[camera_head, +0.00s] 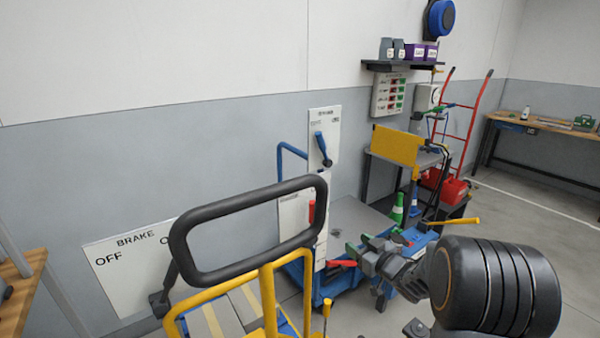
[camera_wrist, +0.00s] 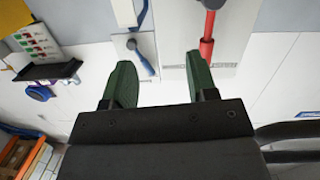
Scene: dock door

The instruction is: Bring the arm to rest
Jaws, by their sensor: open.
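My gripper (camera_head: 355,255) is in the lower middle of the head view, at the end of my dark arm. In the wrist view its two green fingers (camera_wrist: 160,82) stand apart with nothing between them. Beyond the fingers in the wrist view are a red lever (camera_wrist: 207,45) on a pale panel and a blue lever (camera_wrist: 140,55) on another white panel. The head view also shows the blue lever (camera_head: 322,148) upright on its panel and a red handle (camera_head: 312,212) below it. I cannot tell how far the fingers are from them.
A yellow cart frame (camera_head: 268,300) with a black loop handle (camera_head: 185,250) stands close in front. A BRAKE panel (camera_head: 125,262) is at left. A shelf table with a yellow panel (camera_head: 397,146), green cone (camera_head: 397,208), red hand truck (camera_head: 475,125) and workbench (camera_head: 545,128) stand behind. Floor at right is clear.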

